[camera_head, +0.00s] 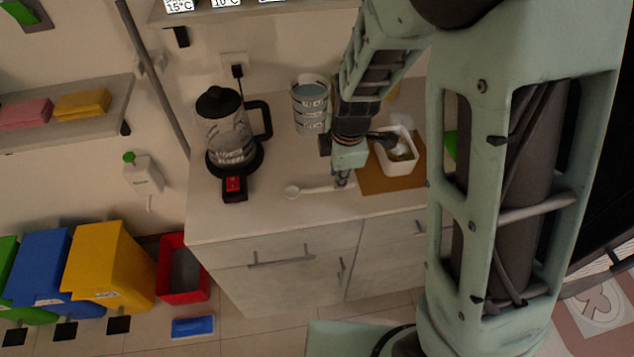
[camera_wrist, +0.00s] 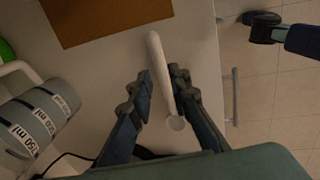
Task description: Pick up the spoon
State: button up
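A white spoon (camera_head: 307,190) lies on the counter, its round bowl to the left and its handle running right to below my gripper (camera_head: 342,180). In the wrist view, the spoon (camera_wrist: 163,80) runs lengthwise between the two fingers of my gripper (camera_wrist: 162,80). The fingers are open, one on each side of the handle, with gaps visible. The spoon's bowl lies nearer the palm. I cannot tell the exact height of the fingertips above the counter.
A coffee maker (camera_head: 228,130) stands left on the counter (camera_head: 262,212), and a measuring cup (camera_head: 310,106) stands behind. A brown board (camera_head: 374,183) bearing a white container (camera_head: 396,167) is right of my gripper. The counter's front edge is close by.

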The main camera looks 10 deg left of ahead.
aim_at(320, 189)
jog(key=shift+w+a+f, duration=0.15)
jog(key=shift+a+f, duration=0.05)
jog(key=shift+f, duration=0.8)
jog(key=shift+w+a+f, duration=0.15)
jog(key=shift+f, duration=0.85)
grip_shut()
jog(key=shift+r, duration=0.15)
